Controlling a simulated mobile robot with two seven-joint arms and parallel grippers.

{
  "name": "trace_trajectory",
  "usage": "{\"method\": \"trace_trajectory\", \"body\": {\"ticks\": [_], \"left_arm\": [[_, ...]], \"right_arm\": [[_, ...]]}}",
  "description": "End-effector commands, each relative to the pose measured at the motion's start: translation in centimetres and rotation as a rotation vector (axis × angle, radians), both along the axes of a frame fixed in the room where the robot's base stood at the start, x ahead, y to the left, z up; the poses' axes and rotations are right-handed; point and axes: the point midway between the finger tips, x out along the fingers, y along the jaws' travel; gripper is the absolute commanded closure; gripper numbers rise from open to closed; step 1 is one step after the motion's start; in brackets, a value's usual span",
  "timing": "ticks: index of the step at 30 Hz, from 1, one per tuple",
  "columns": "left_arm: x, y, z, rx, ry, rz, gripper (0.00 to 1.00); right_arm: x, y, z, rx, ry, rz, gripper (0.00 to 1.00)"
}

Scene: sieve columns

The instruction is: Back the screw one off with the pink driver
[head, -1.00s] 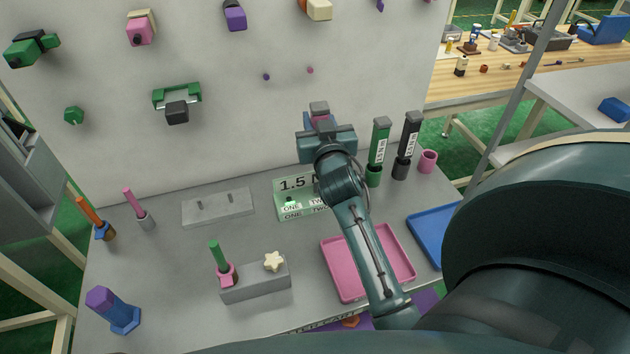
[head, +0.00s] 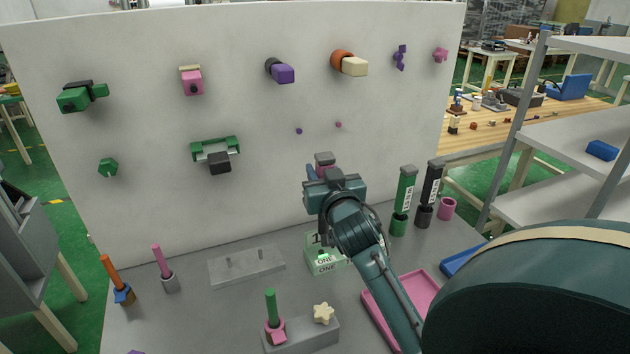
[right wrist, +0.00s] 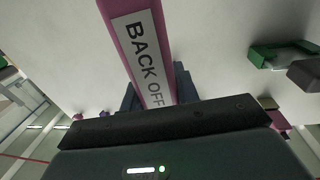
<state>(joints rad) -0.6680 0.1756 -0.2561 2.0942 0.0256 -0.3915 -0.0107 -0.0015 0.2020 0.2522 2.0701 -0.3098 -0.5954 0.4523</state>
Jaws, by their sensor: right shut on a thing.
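My right gripper (head: 335,182) is in front of the upright white panel (head: 400,120). It is shut on the pink driver (right wrist: 137,45), whose pale label reads "BACK OFF" in the right wrist view. In the head view only a small pink and grey part of the driver (head: 325,160) shows above the gripper. Two small round heads sit on the panel above the gripper: a purple one (head: 299,131) and a pink one (head: 338,125). No label by them tells which is screw one. The driver's tip is out of sight. My left gripper is not in view.
Coloured blocks and brackets, such as a green-and-black one (head: 215,150), stick out from the panel. Below stand a green sign (head: 322,262), a grey block with pegs (head: 245,265), a pink tray (head: 425,292), and green (head: 403,200) and black (head: 430,195) drivers.

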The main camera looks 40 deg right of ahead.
Motion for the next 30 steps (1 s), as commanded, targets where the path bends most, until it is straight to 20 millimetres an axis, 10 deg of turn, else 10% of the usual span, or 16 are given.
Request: {"method": "trace_trajectory", "body": {"ticks": [30], "left_arm": [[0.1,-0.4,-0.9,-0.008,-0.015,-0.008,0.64]], "right_arm": [[-0.1,-0.3,-2.3,0.0,-0.001,0.003,1.0]]}}
